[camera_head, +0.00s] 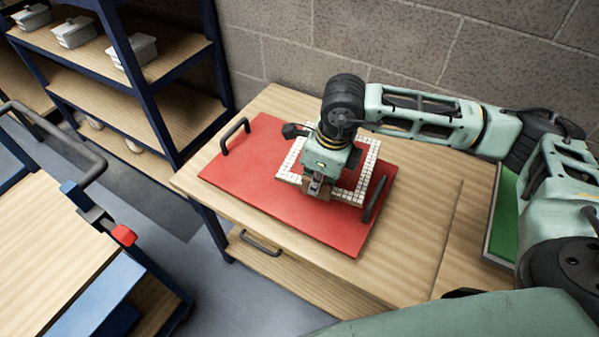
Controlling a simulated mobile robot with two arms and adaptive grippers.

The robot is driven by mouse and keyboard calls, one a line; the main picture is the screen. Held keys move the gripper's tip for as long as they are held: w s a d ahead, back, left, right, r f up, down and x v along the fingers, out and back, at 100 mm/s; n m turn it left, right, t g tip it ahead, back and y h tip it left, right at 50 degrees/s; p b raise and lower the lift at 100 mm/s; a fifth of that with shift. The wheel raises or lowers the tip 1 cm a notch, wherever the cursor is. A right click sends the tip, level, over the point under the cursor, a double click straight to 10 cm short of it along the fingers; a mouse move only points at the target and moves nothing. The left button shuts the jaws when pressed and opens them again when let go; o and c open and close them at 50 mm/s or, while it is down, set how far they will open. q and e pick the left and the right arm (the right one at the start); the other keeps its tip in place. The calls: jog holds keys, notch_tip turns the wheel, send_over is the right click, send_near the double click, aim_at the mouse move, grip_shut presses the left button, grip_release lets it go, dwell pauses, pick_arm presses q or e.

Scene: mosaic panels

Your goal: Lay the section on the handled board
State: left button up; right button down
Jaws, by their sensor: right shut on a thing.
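The handled board (262,199) is a red panel with two dark handles, lying on the wooden table (424,220). The gripper and wrist hide much of the section's middle. I cannot tell whether the section touches the board or is slightly above it. My left gripper is not in view.
A green panel with a pale rim (504,215) is at the right, partly hidden by my arm. A blue-framed shelf (150,100) with several lidded grey containers stands at the left. A cart (45,235) stands front left. A block wall (420,45) runs behind the table.

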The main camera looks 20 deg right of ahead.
jog(key=shift+w+f+m, duration=0.25)
jog(key=shift+w+m, duration=0.05)
jog(key=shift+m, duration=0.4)
jog(key=b, duration=0.5)
send_near(278, 195)
jog(key=shift+s+a, duration=0.1)
jog(key=shift+s, duration=0.1)
jog(key=shift+w+a+f+b, duration=0.15)
jog(key=shift+w+a+b, duration=0.15)
jog(key=shift+w, duration=0.15)
notch_tip(278, 195, down, 4)
jog(key=shift+f+b, duration=0.1)
jog(key=shift+b, duration=0.95)
